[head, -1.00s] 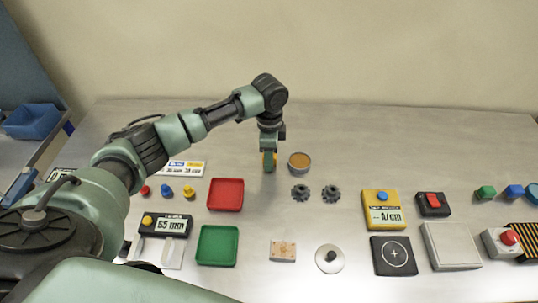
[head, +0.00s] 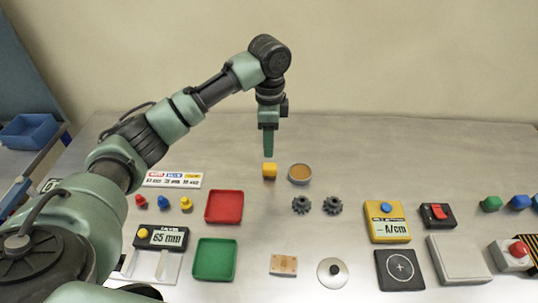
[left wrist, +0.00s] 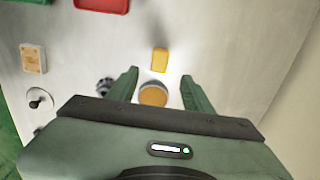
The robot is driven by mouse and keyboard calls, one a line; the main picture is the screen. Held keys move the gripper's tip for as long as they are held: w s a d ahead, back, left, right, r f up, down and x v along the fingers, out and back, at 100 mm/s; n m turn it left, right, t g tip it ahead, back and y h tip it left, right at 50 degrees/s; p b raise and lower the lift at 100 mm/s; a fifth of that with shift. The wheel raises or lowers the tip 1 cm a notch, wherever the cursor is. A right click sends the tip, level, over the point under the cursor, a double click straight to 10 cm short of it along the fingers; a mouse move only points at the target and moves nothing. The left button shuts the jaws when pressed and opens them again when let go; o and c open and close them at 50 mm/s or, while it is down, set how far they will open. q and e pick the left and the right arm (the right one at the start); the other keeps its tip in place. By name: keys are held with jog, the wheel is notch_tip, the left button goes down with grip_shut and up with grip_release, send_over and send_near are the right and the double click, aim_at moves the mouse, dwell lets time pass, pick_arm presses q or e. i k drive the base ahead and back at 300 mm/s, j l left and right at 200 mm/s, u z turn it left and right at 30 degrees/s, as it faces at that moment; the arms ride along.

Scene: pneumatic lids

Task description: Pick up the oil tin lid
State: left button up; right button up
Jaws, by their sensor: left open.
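A round silver lid (head: 332,272) with a dark knob lies on the table at the front middle; it also shows at the left of the left wrist view (left wrist: 38,101). I take it to be the oil tin lid. An open round tin (head: 300,174) with amber contents stands farther back, and shows between the fingers in the left wrist view (left wrist: 153,95). My left gripper (head: 269,152) is open and empty, raised above a yellow block (head: 269,171), well behind the lid. Both fingers show apart in the left wrist view (left wrist: 158,74). My right gripper is not in view.
Two dark gears (head: 316,205) lie between tin and lid. Red (head: 223,207) and green (head: 215,259) trays stand left. The table's back strip is clear.

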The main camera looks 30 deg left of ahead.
aim_at(332, 272)
jog(key=k, duration=2)
